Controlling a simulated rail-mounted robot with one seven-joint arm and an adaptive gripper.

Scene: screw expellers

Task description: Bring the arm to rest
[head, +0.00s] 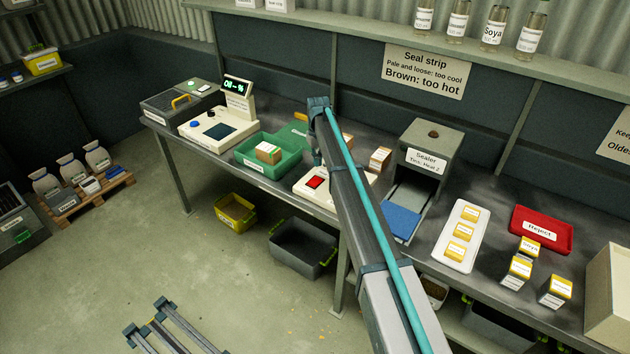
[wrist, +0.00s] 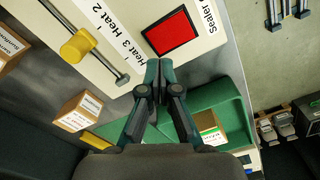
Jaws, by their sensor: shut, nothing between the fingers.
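My gripper (wrist: 153,72) is shut and empty in the wrist view, its fingertips together near the edge of a cream control box (wrist: 150,22). That box carries a red square (wrist: 172,35) and a slider with a yellow knob (wrist: 84,46), beside marks reading Heat 2 and Heat 3. In the head view my arm reaches up over the bench from the lower right, bent at its top, with the gripper mostly hidden behind it. The control box (head: 305,190) lies below the bend. I cannot tell whether the fingertips touch it.
A green tray (head: 244,158) holding a small box (head: 268,153) lies left of my arm. The sealer (head: 428,148) stands to the right, then a white tray (head: 446,262), several small boxes and a red Reject tray (head: 563,241). Bottles line the shelf above.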

